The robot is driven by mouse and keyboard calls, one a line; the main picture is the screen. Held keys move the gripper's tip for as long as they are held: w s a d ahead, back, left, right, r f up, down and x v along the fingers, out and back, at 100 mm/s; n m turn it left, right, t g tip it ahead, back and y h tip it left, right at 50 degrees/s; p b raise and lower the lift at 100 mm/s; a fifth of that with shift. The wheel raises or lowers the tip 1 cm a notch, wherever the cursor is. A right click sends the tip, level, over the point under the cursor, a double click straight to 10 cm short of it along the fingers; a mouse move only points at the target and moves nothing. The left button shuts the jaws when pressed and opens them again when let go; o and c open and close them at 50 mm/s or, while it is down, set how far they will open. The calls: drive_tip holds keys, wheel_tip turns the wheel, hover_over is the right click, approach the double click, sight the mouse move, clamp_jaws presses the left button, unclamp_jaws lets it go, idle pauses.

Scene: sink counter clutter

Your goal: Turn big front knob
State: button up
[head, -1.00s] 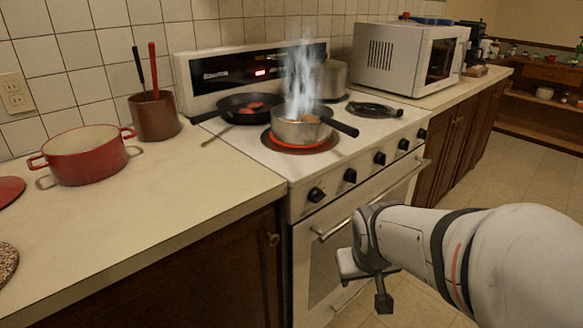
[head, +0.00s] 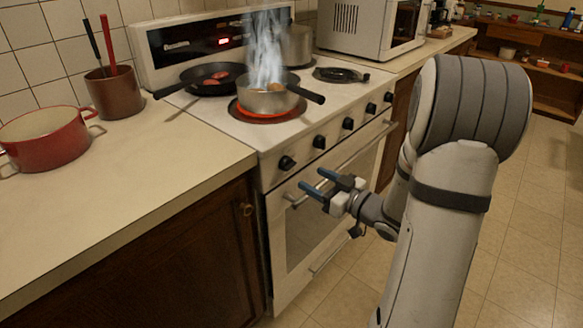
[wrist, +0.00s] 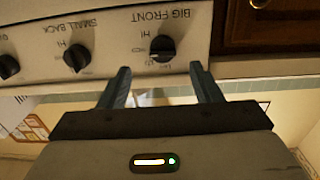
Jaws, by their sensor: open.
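The big front knob is a black dial (wrist: 162,48) under an upside-down "BIG FRONT" label in the wrist view. In the head view it is the leftmost black knob (head: 286,162) on the stove's front panel. My gripper (head: 316,181) is open and empty, in front of the stove, a little below and to the right of that knob. In the wrist view my gripper's fingers (wrist: 160,68) point at the panel, with the knob between and beyond their tips. They appear apart from it.
A steaming saucepan (head: 268,100) stands on the glowing front burner. The oven handle (head: 345,160) runs below the knobs, close to my gripper. A red pot (head: 45,140) stands on the left counter.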

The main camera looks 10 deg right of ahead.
sight(292, 167)
drive_tip(key=x, duration=0.7)
drive_tip(key=shift+w+a+r+b, duration=0.2)
drive_tip(key=shift+a+b, duration=0.1)
drive_tip(key=shift+a, duration=0.1)
drive_tip(key=shift+c, duration=0.6)
